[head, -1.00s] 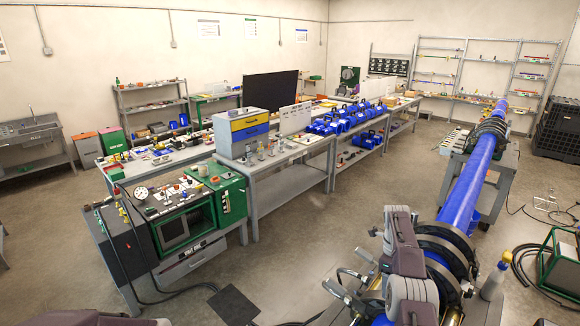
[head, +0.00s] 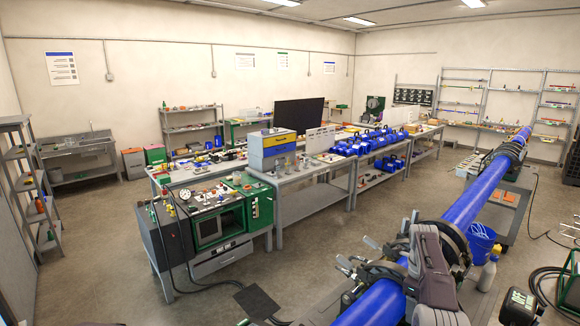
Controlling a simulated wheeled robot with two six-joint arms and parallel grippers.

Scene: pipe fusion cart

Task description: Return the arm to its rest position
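One of my arms, with mauve and grey links (head: 430,265), rises from the bottom edge at right of centre. It stands in front of the blue pipe (head: 470,205) and the clamp rings of the fusion machine (head: 452,240). I see no gripper fingers on it. My other arm shows at most as a dark sliver at the bottom left edge, and its gripper is out of view. The long blue pipe lies in the clamps and runs from the bottom towards the back right.
A green and grey control cart (head: 205,230) stands at left, with a dark flat plate (head: 259,301) on the floor before it. Benches (head: 310,195) with blue fittings stand behind. A blue bucket (head: 480,243) and a bottle (head: 488,273) are right of the pipe.

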